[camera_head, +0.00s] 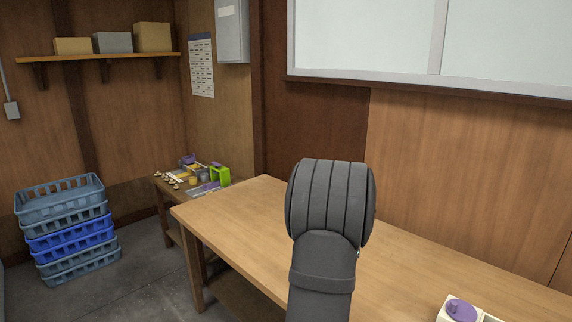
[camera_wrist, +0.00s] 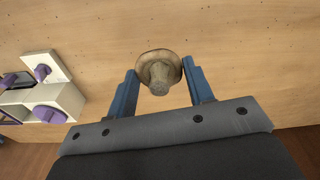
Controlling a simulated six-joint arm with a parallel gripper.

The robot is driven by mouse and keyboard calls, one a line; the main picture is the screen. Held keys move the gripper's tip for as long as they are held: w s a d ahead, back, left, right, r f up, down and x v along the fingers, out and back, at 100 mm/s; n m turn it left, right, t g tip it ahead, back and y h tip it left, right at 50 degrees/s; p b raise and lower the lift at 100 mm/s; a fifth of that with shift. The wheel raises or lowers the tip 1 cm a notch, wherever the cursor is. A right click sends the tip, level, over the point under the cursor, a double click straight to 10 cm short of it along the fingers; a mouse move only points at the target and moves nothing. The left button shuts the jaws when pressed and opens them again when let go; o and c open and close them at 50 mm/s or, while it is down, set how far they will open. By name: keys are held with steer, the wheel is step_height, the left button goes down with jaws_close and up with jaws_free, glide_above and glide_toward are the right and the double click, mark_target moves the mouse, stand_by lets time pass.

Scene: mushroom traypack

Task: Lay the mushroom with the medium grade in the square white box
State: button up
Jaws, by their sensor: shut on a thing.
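My gripper (camera_wrist: 160,67) shows in the wrist view with its two blue fingers on either side of a beige-brown mushroom (camera_wrist: 159,72). It is shut on the mushroom's cap, and the stem points toward the camera. Bare tabletop shows behind the mushroom. A white box (camera_wrist: 63,66) with a purple item in it is at the left of the wrist view. Next to it is a larger white container (camera_wrist: 71,99) with purple items. In the head view, a white box (camera_head: 444,314) with a purple item is cut off at the bottom right. My arm hides the gripper and mushroom there.
The wooden table (camera_head: 240,208) is largely clear. A small side table (camera_head: 172,193) with several small items and a green object (camera_head: 222,172) stands at the left. Stacked blue crates (camera_head: 70,243) are on the floor. A wooden wall (camera_head: 460,170) runs behind the table.

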steer(key=a+n, duration=0.3)
steer(key=a, duration=1.3)
steer(key=s+d+f+m, duration=0.15)
steer(key=s+d, duration=0.25)
steer(key=d, duration=0.8)
steer(key=s+d+m, duration=0.3)
steer(key=s+d, duration=0.1)
steer(key=d, duration=0.8)
steer(key=s+d+m, duration=0.2)
steer(key=s+d, duration=0.2)
steer(key=d, duration=0.8)
steer(key=s+d+f+m, duration=0.1)
steer(key=s+d+m, duration=0.2)
steer(key=s+d, duration=0.6)
steer(key=s+d+m+g, duration=0.15)
steer(key=s+d, duration=0.35)
steer(key=s, duration=0.7)
steer(key=s+d+f+m, duration=0.1)
steer(key=s+d+m, duration=0.2)
steer(key=s+d, duration=0.6)
steer(key=shift+h, duration=0.3)
steer(key=w+f, duration=0.2)
steer(key=w, duration=0.1)
steer(key=w+f, duration=0.2)
steer(key=w, duration=0.1)
steer(key=w+f, duration=0.3)
steer(key=shift+w+a, duration=0.1)
steer(key=shift+w, duration=0.05)
steer(key=shift+f, duration=2.05)
